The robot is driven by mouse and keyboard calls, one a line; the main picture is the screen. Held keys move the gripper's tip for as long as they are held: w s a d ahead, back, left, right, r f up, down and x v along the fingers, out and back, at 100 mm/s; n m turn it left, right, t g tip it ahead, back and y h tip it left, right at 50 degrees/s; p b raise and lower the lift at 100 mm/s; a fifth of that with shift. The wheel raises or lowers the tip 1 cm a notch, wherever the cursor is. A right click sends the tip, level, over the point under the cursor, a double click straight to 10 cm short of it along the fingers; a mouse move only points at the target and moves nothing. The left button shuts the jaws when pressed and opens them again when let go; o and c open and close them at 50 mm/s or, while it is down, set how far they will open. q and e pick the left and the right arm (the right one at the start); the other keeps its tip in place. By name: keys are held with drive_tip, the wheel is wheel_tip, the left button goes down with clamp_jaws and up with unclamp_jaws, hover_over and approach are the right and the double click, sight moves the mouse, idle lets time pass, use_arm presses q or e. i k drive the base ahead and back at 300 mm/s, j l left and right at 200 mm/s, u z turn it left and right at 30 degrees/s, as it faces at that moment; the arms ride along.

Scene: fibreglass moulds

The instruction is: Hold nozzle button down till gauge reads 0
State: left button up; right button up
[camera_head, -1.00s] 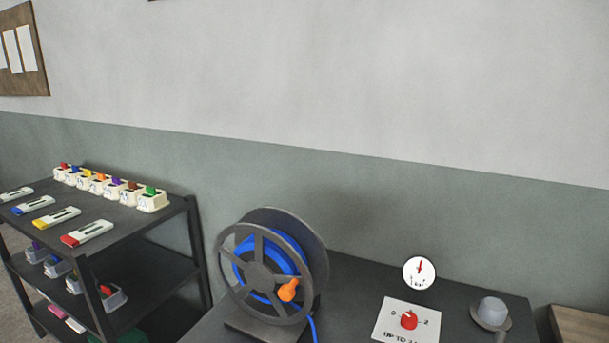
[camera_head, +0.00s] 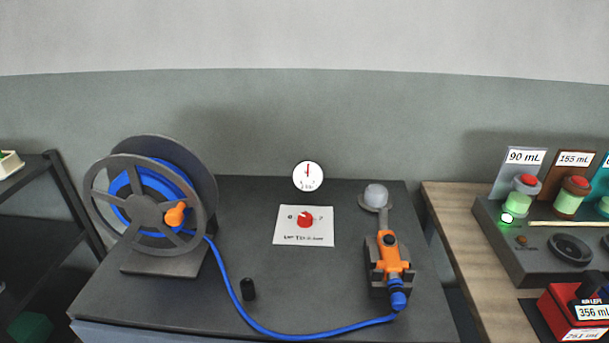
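The orange nozzle (camera_head: 391,256) rests in a dark cradle on the right of the dark bench, with a black button (camera_head: 389,239) on its top. Its blue end joins the blue hose (camera_head: 275,331), which runs to the reel (camera_head: 150,205) on the left. The round white gauge (camera_head: 308,176) stands at the back of the bench; its red needle points about straight up, and its figures are too small to read. Neither of my grippers is in view.
A red knob (camera_head: 305,219) sits on a white labelled plate before the gauge. A grey dome (camera_head: 376,195) stands behind the nozzle. A wooden table (camera_head: 460,240) with labelled dispensers is at right, a dark shelf (camera_head: 30,200) at left.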

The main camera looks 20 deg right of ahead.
sight(388, 239)
drive_tip(key=z, duration=1.3)
